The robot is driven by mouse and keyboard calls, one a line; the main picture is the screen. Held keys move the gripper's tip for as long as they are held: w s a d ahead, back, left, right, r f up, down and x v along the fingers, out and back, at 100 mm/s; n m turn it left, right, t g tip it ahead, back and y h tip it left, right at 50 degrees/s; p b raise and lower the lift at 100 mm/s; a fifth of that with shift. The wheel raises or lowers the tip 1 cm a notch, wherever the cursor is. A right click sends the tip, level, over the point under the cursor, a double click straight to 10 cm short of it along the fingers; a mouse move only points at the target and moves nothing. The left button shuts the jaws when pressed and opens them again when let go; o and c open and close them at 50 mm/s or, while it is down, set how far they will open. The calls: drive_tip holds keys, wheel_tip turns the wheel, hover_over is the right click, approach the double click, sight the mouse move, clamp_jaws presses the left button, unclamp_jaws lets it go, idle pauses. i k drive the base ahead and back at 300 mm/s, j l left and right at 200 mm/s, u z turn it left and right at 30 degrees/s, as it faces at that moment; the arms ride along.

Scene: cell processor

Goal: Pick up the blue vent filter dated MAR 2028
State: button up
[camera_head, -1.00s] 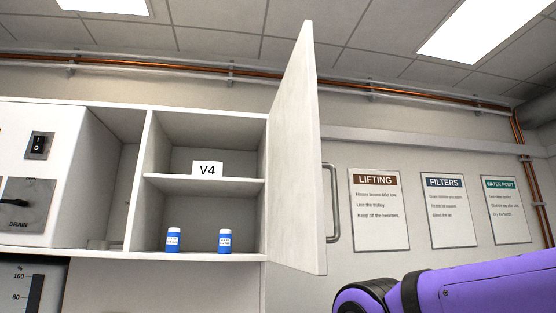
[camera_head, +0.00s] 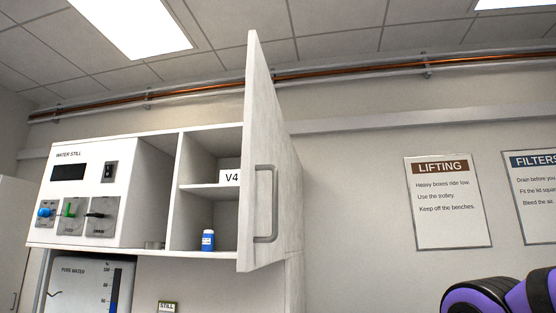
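One blue vent filter (camera_head: 208,241) with a white label stands upright on the lower shelf of the open cabinet marked V4. Its label is too small to read, so I cannot tell its date. The second blue filter seen earlier is hidden behind the open cabinet door (camera_head: 262,160). My gripper is out of view; only purple and black links of my arm show at the lower right.
The door stands open toward me, its handle (camera_head: 268,204) on the right face. Left of the shelves is the water still panel (camera_head: 88,195) with switches and knobs. Wall signs (camera_head: 447,203) hang on the right.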

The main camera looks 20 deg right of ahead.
sight(207, 242)
drive_tip(key=k, duration=0.55)
drive_tip(key=i+j+z, duration=0.1)
drive_tip(key=i+j, duration=0.15)
drive_tip(key=i+j+z, duration=0.15)
drive_tip(key=j, duration=0.2)
drive_tip(key=i+j+z, duration=0.1)
drive_tip(key=i+j, duration=0.2)
drive_tip(key=i+j+z, duration=0.1)
drive_tip(key=j, duration=0.35)
drive_tip(key=i+j+z, duration=0.15)
drive_tip(key=i+j, duration=0.15)
drive_tip(key=i+j+z, duration=0.1)
drive_tip(key=j, duration=0.35)
drive_tip(key=i+j+z, duration=0.1)
drive_tip(key=j, duration=0.3)
drive_tip(key=i+j+z, duration=0.15)
drive_tip(key=j, duration=0.3)
drive_tip(key=i+l, duration=0.15)
drive_tip(key=i+z, duration=0.05)
drive_tip(key=i, duration=0.05)
